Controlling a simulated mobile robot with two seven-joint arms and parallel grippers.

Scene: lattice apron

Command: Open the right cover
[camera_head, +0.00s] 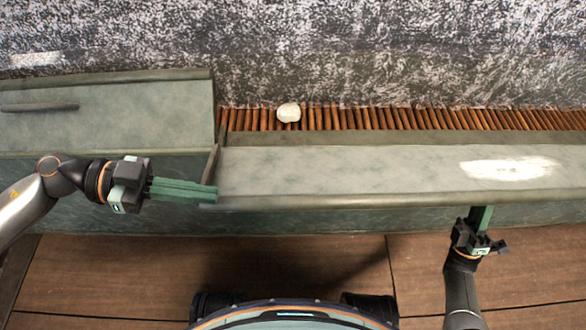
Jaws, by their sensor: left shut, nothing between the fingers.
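A long grey-green panel (350,172) spans the right side of the bench; I cannot tell for certain whether it is the right cover, and no handle shows on it. A raised left cover or box top (140,108) has a dark bar handle (40,107). My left gripper (214,194) is shut and empty, its green fingers pointing right at the front corner where the left box meets the long panel. I cannot tell whether they touch it. My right gripper (482,210) points up at the bench's front face, below the panel's front edge; its finger gap is not clear.
A row of wooden slats (400,119) runs behind the long panel, with a white rounded object (288,112) on it. A speckled grey surface (350,50) lies beyond. A bright white patch (508,168) shows on the panel. The wooden floor (290,260) in front is clear.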

